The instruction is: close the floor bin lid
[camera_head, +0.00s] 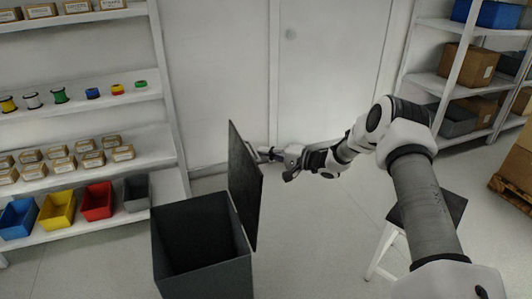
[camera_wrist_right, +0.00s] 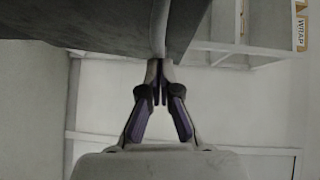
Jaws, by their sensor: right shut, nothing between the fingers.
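The dark grey floor bin (camera_head: 205,275) stands open on the floor at the bottom of the head view, left of centre. Its lid (camera_head: 245,185) stands upright, hinged on the bin's right side. My right gripper (camera_head: 258,154) is shut and empty on the right, outer side of the lid, close to its upper part. Whether it touches the lid I cannot tell. In the right wrist view the shut fingertips (camera_wrist_right: 158,70) are close together just below a large dark surface, likely the lid (camera_wrist_right: 80,25). My left gripper is not in view.
A shelf (camera_head: 140,210) with small coloured bins, spools and cartons stands at the left. A stool (camera_head: 385,250) with a dark seat is by my right arm. Another shelf (camera_head: 430,85) and a pallet (camera_head: 512,190) are at the right. Open floor lies right of the bin.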

